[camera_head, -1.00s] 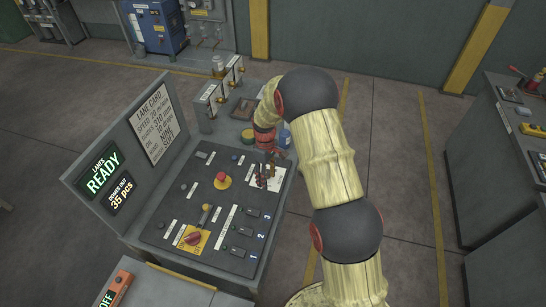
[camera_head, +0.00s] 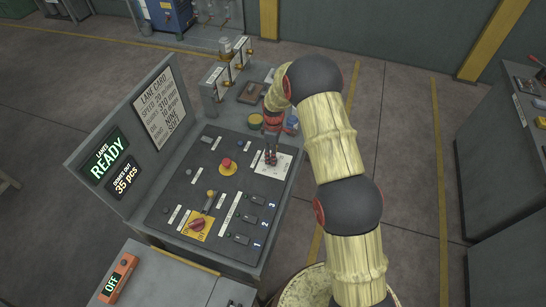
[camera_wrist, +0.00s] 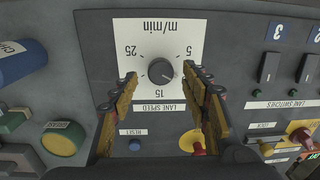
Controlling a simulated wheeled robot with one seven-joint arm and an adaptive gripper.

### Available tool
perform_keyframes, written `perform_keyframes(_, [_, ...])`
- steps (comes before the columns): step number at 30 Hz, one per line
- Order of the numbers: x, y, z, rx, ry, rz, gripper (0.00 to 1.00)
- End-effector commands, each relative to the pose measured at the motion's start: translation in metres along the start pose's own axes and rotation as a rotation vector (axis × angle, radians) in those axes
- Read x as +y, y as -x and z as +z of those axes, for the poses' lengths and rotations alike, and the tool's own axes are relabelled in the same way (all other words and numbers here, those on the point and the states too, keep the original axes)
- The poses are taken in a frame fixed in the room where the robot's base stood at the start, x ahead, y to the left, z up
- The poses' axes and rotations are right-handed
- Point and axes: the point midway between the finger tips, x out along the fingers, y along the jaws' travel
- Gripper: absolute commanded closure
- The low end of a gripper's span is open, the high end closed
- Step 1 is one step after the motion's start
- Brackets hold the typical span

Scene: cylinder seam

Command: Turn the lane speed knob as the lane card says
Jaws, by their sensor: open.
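The lane speed knob (camera_wrist: 161,71) is a dark round knob on a white dial plate (camera_wrist: 140,35), upside down in the wrist view. The plate is marked 5, 15 and 25 m/min. The knob's pale mark seems to face lower right, between 15 and 5. My gripper (camera_wrist: 160,78) is open, a finger on each side of the knob, with no visible contact. In the head view my gripper (camera_head: 270,157) is over the white plate (camera_head: 272,168) and hides the knob. The lane card (camera_head: 159,107) on the upright board seems to read speed 20 m/min.
A red mushroom button (camera_head: 227,164) and a red switch on a yellow plate (camera_head: 197,226) are on the same panel. Lane switches (camera_head: 249,220) line its right side. In the wrist view, a blue cylinder (camera_wrist: 20,62) and yellow-topped tin (camera_wrist: 60,140) are at left.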

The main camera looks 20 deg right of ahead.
Motion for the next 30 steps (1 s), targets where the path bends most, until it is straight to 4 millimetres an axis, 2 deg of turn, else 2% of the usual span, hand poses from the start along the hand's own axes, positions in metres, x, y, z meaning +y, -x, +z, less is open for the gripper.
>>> perform_keyframes(6, [0.000, -0.020, 0.000, 0.000, 0.000, 0.000, 0.53])
perform_keyframes(16, [0.000, -0.024, 0.000, 0.000, -0.001, 0.000, 0.54])
perform_keyframes(30, [0.000, -0.024, 0.000, 0.000, -0.001, 0.000, 0.81])
